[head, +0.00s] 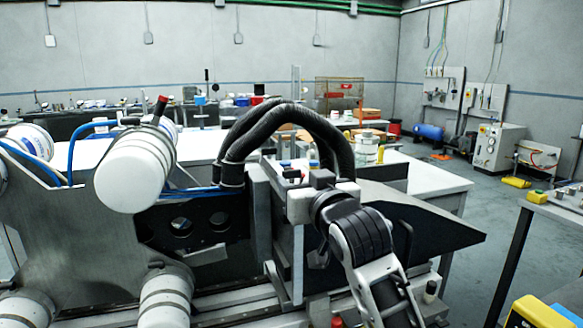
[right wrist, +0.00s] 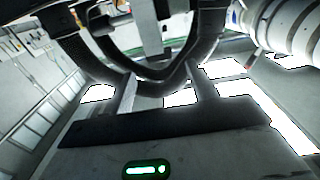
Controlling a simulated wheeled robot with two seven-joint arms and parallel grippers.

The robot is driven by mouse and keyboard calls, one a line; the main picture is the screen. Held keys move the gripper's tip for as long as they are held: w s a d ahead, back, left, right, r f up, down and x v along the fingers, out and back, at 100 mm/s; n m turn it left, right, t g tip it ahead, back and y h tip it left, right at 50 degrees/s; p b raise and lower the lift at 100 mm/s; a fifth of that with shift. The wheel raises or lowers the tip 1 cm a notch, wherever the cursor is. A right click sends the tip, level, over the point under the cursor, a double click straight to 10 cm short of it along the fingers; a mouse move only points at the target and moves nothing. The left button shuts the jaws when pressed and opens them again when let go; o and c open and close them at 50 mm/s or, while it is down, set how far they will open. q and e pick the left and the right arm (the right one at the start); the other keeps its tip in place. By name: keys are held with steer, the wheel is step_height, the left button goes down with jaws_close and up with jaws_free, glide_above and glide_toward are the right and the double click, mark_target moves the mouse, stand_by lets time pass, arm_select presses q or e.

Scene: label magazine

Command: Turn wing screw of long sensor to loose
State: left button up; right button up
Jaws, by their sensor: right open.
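My right gripper (head: 307,178) is at the middle of the head view, its arm coming up from the lower right. It is open, with nothing seen between its dark fingertips. It is in front of the machine, just below the arch of two thick black hoses (head: 285,112). In the right wrist view the hoses (right wrist: 136,84) loop across the top. I cannot make out the long sensor or its wing screw in either view; the gripper and hoses may hide them. My left gripper is not in view.
A black plate with round holes (head: 198,226) is left of the gripper, and a dark sloping panel (head: 430,222) is right of it. White rollers (head: 135,172) fill the left. A green-lit oval (right wrist: 147,168) shows on a pale surface.

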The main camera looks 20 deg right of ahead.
mark_target(292, 172)
steer(key=w+p, duration=0.1)
steer(key=w, duration=0.5)
steer(key=shift+w+a, duration=0.15)
steer(key=shift+w, duration=0.2)
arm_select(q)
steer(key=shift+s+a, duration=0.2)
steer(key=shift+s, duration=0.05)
arm_select(e)
steer(key=c, duration=1)
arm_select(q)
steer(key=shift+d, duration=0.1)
